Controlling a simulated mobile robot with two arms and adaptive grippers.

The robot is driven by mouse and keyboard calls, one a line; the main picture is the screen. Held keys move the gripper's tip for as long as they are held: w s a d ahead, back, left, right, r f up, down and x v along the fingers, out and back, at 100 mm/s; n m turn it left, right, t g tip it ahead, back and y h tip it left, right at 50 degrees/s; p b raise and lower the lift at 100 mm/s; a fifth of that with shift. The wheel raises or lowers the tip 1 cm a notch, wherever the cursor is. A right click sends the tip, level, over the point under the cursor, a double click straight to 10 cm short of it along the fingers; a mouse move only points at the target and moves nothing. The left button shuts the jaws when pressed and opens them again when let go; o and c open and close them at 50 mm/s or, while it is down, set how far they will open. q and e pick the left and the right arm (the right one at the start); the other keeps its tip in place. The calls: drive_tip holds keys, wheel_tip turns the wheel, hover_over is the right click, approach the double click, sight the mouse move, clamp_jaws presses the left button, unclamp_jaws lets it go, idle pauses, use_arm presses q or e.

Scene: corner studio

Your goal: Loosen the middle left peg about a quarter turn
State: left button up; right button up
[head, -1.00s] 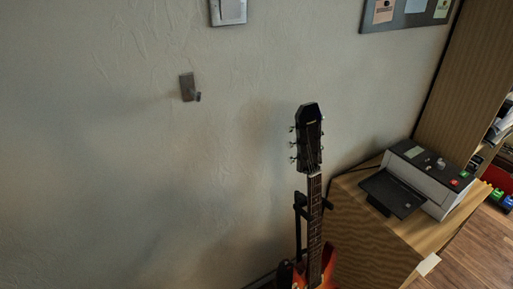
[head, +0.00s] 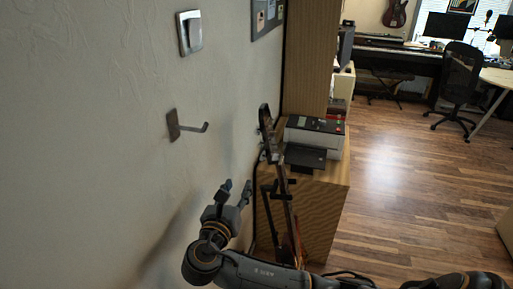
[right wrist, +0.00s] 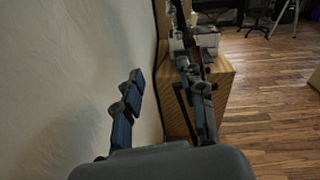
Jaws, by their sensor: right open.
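The guitar headstock (head: 267,133) is dark and seen nearly edge-on in the head view, upright near the wall. Its neck (head: 284,190) runs down in front of the wooden cabinet. Small tuning pegs show at its wall-facing edge, but I cannot single out the middle left peg. My right gripper (head: 236,187) is open and empty, fingers pointing up, below and left of the headstock and apart from it. In the right wrist view the gripper (right wrist: 165,88) has its fingers spread, with the headstock (right wrist: 178,18) beyond them. My left gripper is not in view.
The textured wall (head: 90,150) is close on the left, with a metal hook (head: 186,126) and a switch (head: 189,32). A printer-like device (head: 316,136) sits on the wooden cabinet (head: 325,205) behind the guitar. Open wooden floor (head: 420,170) lies to the right.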

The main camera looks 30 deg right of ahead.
wheel_tip(320, 180, up, 4)
drive_tip(key=s+h, duration=0.1)
drive_tip(key=s, duration=0.1)
drive_tip(key=p, duration=0.1)
approach(260, 146)
drive_tip(key=x, duration=0.8)
drive_tip(key=shift+w, duration=0.15)
clamp_jaws()
